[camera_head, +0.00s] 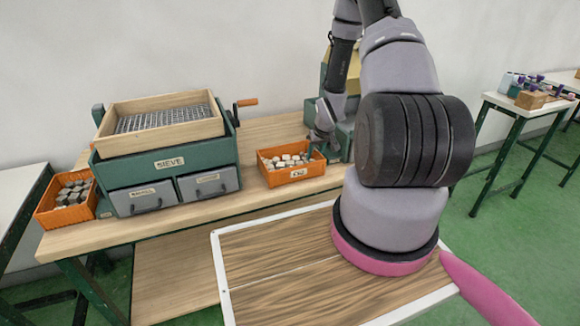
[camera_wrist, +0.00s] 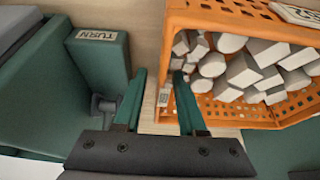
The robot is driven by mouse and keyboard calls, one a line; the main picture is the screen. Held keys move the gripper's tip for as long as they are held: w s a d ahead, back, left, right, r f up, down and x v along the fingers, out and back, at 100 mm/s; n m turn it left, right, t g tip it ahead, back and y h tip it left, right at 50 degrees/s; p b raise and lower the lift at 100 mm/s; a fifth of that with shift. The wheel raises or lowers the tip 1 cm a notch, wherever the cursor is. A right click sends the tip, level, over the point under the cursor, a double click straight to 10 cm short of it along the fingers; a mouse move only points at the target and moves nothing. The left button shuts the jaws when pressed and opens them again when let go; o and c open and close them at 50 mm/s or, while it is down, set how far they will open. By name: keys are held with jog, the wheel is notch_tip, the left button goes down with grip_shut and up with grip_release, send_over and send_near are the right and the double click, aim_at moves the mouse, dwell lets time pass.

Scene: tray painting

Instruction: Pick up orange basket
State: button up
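An orange basket (camera_head: 290,176) filled with pale blocks stands on the workbench, right of the sieve unit. It fills the upper right of the wrist view (camera_wrist: 215,113). A second orange basket (camera_head: 66,217) with darker grey blocks stands at the bench's left end. My gripper (camera_head: 318,150) is at the right end of the pale-block basket. In the wrist view its two green fingers (camera_wrist: 162,100) are apart, with the basket's side wall between them; one finger is outside, the other overlaps the basket's interior. Contact with the wall cannot be told.
A green sieve unit (camera_head: 165,162) with two drawers stands between the baskets. A green machine (camera_head: 345,130) stands close on the gripper's other side; its block labelled TURN (camera_wrist: 98,60) is near the outer finger. A white-edged wooden tray (camera_head: 270,255) lies in front.

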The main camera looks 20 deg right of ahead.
jog(key=shift+w+f, duration=0.15)
jog(key=shift+f, duration=0.35)
grip_shut()
dwell(1.1)
